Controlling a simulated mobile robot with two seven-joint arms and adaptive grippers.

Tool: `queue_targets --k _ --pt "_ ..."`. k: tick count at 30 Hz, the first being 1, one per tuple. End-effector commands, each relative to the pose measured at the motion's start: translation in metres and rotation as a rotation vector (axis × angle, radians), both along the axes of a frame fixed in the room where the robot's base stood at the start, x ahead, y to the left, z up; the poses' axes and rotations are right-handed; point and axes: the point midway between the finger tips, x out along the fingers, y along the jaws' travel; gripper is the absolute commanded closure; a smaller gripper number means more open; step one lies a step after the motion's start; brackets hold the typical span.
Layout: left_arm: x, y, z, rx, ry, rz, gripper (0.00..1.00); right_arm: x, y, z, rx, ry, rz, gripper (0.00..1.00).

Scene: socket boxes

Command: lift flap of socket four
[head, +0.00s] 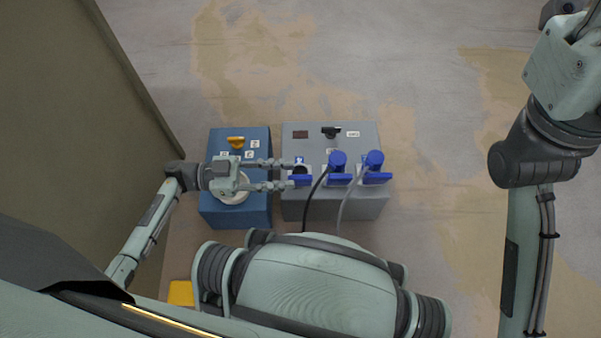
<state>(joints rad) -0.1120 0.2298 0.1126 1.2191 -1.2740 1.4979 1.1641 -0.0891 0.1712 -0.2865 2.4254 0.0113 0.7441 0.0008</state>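I cannot read which socket is number four. The middle socket (338,163) and the right socket (374,161) each have a blue plug with a cable. My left gripper (291,175) reaches right across a blue box, with its two fingers spread apart. Its fingertips are at the left socket; whether they touch the flap I cannot tell. My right gripper is out of view.
The blue box (257,211) stands left of the grey box, with an orange handle (235,140) and a pale round part under my gripper. The grey box has a black switch (331,131). A wall (75,120) rises at left. A yellow object (181,293) is lower left. Floor at right is clear.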

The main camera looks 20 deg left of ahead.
Motion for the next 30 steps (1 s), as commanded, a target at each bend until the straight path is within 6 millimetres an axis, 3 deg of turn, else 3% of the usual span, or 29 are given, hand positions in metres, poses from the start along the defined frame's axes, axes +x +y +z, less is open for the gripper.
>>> queue_targets --k 3,9,19,27,30 --pt "0.006 -0.020 -0.001 -0.003 -0.002 0.000 0.70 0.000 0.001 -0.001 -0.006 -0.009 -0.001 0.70" --pt "0.012 -0.041 -0.001 -0.002 0.000 0.001 0.70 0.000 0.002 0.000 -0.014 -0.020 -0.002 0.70" --pt "0.013 -0.045 0.000 0.000 0.000 0.000 0.70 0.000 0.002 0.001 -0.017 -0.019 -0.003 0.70" --pt "0.013 -0.045 0.000 0.000 0.001 0.000 1.00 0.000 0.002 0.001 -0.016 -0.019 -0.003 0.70" --pt "0.013 -0.045 0.000 0.000 0.001 0.000 1.00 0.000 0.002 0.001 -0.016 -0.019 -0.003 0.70"
